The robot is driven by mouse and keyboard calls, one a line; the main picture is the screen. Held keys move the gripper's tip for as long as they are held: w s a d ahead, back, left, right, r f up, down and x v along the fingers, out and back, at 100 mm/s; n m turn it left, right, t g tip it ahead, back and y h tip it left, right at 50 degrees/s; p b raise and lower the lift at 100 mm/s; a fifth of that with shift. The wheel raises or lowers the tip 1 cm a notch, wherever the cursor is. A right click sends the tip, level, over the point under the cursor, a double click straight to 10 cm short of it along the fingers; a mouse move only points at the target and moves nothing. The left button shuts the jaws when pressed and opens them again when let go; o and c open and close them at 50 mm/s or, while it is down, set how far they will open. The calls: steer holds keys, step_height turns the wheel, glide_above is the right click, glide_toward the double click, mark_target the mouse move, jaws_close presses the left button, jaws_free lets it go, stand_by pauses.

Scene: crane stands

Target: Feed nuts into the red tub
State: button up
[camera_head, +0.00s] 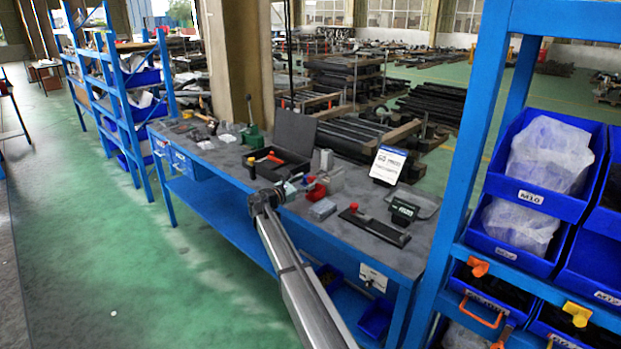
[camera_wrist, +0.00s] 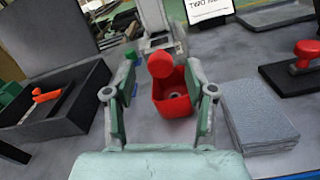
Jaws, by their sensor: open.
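The red tub (camera_wrist: 172,106) stands on the bench, centred between my fingers in the wrist view. A small grey ring-like shape, perhaps a nut, shows inside it. In the head view the tub (camera_head: 316,191) is small, just right of my gripper (camera_head: 291,186). No loose nuts can be made out on the bench.
An open black case (camera_wrist: 60,118) with orange and green items lies left of the tub. A grey stack of sheets (camera_wrist: 258,124) and a red-knobbed stamp (camera_wrist: 300,72) are on the right. A white sign (camera_head: 387,165) stands behind. Blue bin shelves (camera_head: 458,130) rise at the right.

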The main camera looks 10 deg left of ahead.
mark_target(309, 180)
steer(key=shift+x, duration=1.75)
